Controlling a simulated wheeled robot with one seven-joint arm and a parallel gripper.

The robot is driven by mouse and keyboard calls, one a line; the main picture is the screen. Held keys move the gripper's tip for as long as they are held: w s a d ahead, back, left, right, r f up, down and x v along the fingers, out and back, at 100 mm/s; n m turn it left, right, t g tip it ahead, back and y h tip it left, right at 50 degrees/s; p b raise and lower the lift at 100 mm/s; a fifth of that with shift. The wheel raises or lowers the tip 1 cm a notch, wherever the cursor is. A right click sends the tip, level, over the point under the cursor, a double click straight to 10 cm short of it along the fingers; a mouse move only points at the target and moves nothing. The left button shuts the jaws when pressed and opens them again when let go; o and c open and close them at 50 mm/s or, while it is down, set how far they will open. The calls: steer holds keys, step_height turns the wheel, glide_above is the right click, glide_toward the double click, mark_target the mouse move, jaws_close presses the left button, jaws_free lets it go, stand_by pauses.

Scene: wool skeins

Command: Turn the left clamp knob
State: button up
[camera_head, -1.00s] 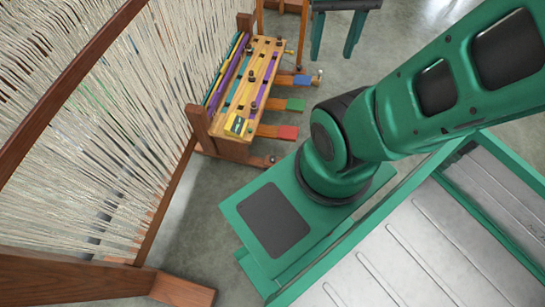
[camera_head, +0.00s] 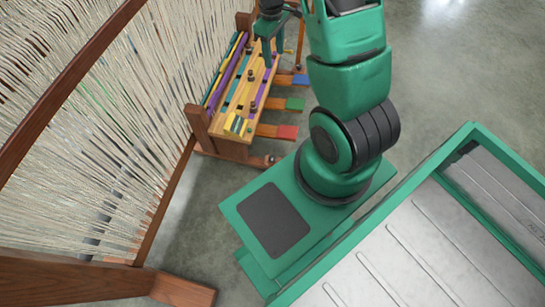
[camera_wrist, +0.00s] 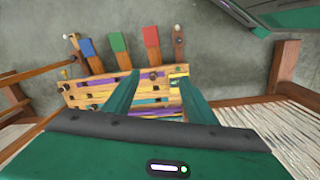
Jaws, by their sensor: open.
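A wooden bench (camera_head: 238,112) of the loom carries coloured strips and several small dark knobs. One dark knob (camera_head: 254,105) stands at the near part and another (camera_head: 250,76) near the middle. In the wrist view, dark knobs also show on the bench, one (camera_wrist: 90,96) at left. I cannot tell which of these is the left clamp knob. My gripper (camera_head: 274,54) is open and empty, fingers pointing down over the far part of the bench. In the wrist view its fingertips (camera_wrist: 158,75) lie across the bench; the far part is hidden behind the arm in the head view.
Red (camera_head: 287,132), green (camera_head: 294,104) and blue (camera_head: 300,80) pedals stick out from the bench's right side. The loom's pale threads (camera_head: 90,140) and wooden frame stand at left. A grey-bedded green cart (camera_head: 400,260) is at lower right. Bare floor lies beyond.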

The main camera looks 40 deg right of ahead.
steer(key=w+f+n, duration=0.4)
steer(key=f, duration=1)
steer(key=n, duration=0.8)
glide_above(272, 158)
step_height(272, 158, down, 36)
steer(key=shift+y, duration=0.4)
step_height(272, 158, down, 11)
steer(key=shift+d+r, duration=0.15)
steer(key=shift+c, duration=0.4)
